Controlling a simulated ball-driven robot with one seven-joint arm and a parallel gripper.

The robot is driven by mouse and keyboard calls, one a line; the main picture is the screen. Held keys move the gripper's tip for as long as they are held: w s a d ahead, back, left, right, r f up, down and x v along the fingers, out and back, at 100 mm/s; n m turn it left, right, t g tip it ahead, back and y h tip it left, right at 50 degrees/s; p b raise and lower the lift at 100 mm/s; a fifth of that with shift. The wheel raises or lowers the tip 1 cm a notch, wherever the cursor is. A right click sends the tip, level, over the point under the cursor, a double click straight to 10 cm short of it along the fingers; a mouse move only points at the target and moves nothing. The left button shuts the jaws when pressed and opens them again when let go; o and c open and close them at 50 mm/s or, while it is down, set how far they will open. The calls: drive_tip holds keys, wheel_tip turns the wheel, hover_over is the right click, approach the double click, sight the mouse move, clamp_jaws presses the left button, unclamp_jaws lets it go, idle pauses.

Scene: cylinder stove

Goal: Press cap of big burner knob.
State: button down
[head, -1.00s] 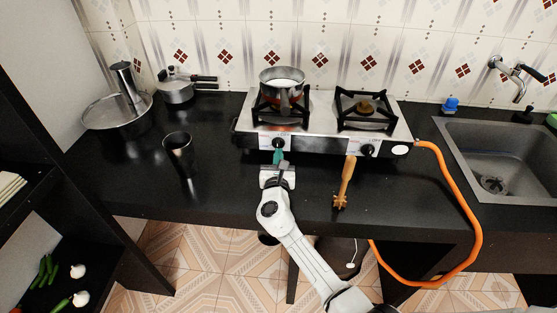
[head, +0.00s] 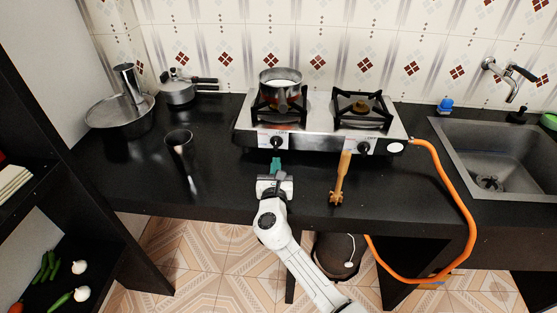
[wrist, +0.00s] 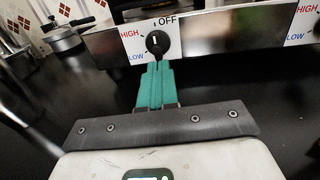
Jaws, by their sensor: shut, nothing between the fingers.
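The left stove knob (head: 276,142) is black and round, on the stove front below the left burner with the pot. In the wrist view this knob (wrist: 157,43) has a light mark, with OFF above it and HIGH and LOW to its left. A right knob (head: 363,147) sits below the other burner; which burner is the big one is hard to tell. My gripper (head: 276,159) has teal fingers, shut and empty. In the wrist view the gripper (wrist: 158,65) points at the left knob, its tips just below the knob; contact cannot be told.
A steel pot (head: 281,85) stands on the left burner of the stove (head: 315,122). An orange hose (head: 463,190) curves down at right.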

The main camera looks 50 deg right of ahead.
drive_tip(key=v, duration=0.7)
drive_tip(key=shift+a+f, duration=0.1)
drive_tip(key=shift+a, duration=0.15)
drive_tip(key=shift+s+a, duration=0.45)
drive_tip(key=shift+a, duration=0.05)
drive_tip(key=shift+d, duration=0.1)
